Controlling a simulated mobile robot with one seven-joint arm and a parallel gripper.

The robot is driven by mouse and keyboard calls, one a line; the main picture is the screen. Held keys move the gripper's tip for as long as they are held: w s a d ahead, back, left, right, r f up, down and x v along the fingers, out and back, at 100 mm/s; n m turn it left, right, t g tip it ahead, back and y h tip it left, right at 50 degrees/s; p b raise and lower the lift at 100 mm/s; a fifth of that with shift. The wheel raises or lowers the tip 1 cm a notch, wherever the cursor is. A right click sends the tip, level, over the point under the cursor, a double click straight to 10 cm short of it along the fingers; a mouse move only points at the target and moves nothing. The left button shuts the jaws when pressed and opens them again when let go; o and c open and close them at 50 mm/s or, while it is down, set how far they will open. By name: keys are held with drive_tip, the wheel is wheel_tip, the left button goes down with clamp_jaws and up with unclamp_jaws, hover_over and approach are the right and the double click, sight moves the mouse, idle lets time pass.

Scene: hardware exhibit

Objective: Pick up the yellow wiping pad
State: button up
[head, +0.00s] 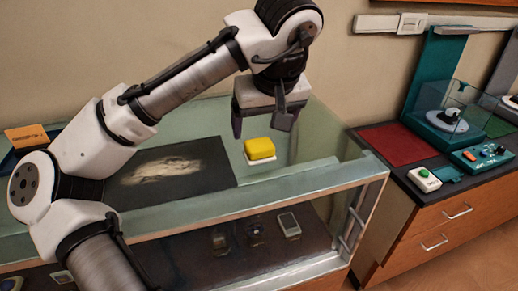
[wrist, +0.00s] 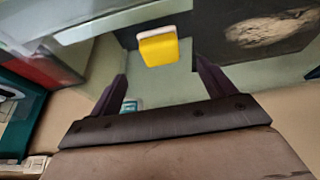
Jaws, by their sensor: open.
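The yellow wiping pad (head: 259,149) sits on the glass top of the display case, with a white layer under its yellow body. It also shows in the wrist view (wrist: 159,49), beyond the fingertips and roughly between their lines. My gripper (head: 262,120) is open and empty, pointing down above the pad and apart from it. In the wrist view both dark fingers of my gripper (wrist: 162,68) are spread, with nothing between them.
A dark mat with a pale smear (head: 165,172) lies on the glass left of the pad. The glass case (head: 300,190) holds small devices on a lower shelf. At right, a wooden cabinet (head: 430,225) carries a red mat (head: 396,144) and a teal machine (head: 440,90). Glass right of the pad is clear.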

sight(260, 143)
drive_tip(key=shift+p+x, duration=0.85)
drive_tip(key=shift+x, duration=2.65)
drive_tip(key=shift+c, duration=0.4)
drive_tip(key=c, duration=1)
